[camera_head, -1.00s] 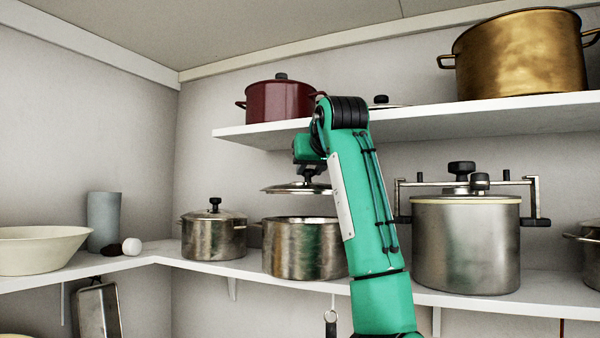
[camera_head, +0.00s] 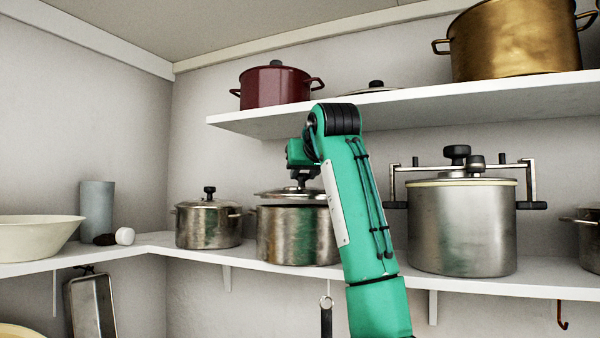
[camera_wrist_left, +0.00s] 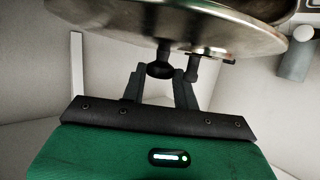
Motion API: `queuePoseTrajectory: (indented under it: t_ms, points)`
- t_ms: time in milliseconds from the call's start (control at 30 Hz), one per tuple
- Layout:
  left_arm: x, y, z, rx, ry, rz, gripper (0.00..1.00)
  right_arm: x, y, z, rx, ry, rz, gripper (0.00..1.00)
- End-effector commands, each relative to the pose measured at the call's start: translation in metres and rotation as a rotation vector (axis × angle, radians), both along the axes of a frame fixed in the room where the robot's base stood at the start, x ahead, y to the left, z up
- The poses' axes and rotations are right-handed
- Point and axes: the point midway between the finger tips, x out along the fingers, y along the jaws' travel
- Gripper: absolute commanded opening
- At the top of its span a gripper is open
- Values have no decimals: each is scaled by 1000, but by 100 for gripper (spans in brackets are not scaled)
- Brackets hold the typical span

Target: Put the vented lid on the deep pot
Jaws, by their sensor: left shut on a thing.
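The vented lid (camera_head: 283,195), a shiny metal disc with a dark knob, is just over the open steel pot (camera_head: 290,237), which I take as the deep pot, on the lower shelf. A thin dark gap shows between lid and rim; I cannot tell if they touch anywhere. My left gripper (camera_head: 303,176) is above the lid, shut on its knob, partly hidden by my green arm. In the left wrist view, the gripper (camera_wrist_left: 162,78) holds the knob, with the lid (camera_wrist_left: 165,22) across the top. My right gripper is not in view.
A small lidded pot (camera_head: 208,225) stands close left of the open pot. A large clamped cooker (camera_head: 462,230) stands to the right. The upper shelf (camera_head: 450,99) overhangs, carrying a red pot (camera_head: 274,88), another lid (camera_head: 372,89) and a brass pot (camera_head: 515,42).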

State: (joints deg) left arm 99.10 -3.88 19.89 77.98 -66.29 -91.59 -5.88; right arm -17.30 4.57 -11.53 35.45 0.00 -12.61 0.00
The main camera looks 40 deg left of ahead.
Motion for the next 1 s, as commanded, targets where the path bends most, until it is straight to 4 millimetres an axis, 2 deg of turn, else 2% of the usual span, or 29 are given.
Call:
queuePoseTrajectory:
  t_ms: [1000]
  points:
    - [2,-3,-4,0,-1,0,0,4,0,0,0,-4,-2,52]
